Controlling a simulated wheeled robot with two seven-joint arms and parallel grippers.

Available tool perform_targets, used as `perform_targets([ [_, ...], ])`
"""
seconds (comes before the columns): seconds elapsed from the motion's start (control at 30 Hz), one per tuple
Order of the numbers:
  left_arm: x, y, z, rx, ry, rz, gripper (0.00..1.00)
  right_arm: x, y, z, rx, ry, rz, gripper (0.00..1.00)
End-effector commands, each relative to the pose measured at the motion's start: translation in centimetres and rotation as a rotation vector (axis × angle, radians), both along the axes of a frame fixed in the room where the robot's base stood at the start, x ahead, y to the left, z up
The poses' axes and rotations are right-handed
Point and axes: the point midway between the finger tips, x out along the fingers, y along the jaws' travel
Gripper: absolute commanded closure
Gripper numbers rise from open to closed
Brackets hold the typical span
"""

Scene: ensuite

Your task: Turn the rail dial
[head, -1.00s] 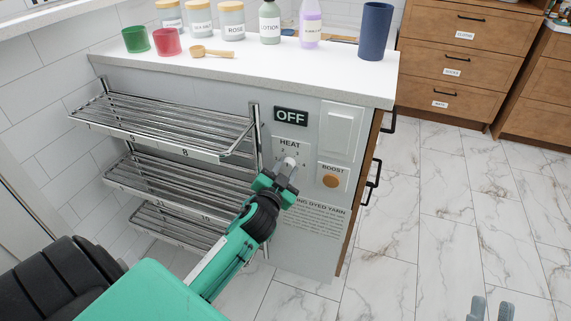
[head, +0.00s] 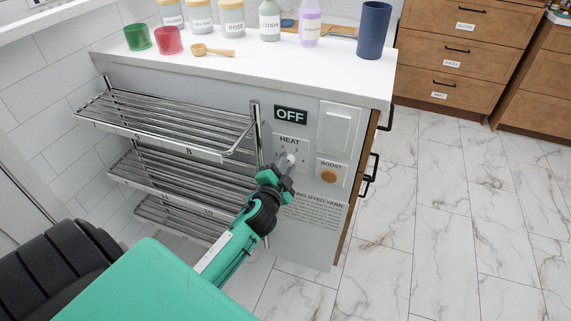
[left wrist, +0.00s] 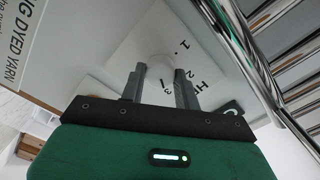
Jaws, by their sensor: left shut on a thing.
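The rail dial (head: 291,158) is a small pale knob on the plate marked HEAT, on the end panel of the cabinet. My left gripper (head: 286,162) reaches up to it from the lower left and is shut on it. In the left wrist view, the two grey fingers of my left gripper (left wrist: 159,85) stand on either side of the whitish dial (left wrist: 160,62), with plate numbers around it. The fingers hide part of the dial, and its pointer cannot be made out. A black display (head: 291,115) above reads OFF. My right gripper is out of view.
A chrome towel rail (head: 165,122) with several shelves juts out left of the dial. Jars, cups and a scoop stand on the countertop (head: 300,72). Open marble floor (head: 450,230) is at right.

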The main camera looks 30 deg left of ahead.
Motion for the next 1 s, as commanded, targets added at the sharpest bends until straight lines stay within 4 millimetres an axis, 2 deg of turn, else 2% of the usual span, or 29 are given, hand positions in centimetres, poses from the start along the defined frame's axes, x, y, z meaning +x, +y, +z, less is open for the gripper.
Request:
perform_targets([
  [0.4,0.0,-0.1,0.0,0.006,0.0,-0.002,0.91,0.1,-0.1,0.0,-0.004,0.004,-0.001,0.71],
  [0.43,0.0,-0.1,0.0,0.006,0.0,-0.002,0.66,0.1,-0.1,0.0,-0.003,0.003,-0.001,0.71],
  [0.53,0.0,-0.1,0.0,0.006,0.0,-0.002,0.47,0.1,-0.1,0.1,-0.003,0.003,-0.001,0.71],
  [0.87,-0.2,-0.1,0.0,0.005,0.001,-0.001,0.46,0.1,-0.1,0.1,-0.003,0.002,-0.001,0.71],
  [1.0,-1.2,-0.4,0.0,0.004,0.001,-0.001,0.46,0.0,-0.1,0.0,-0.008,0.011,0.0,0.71],
])
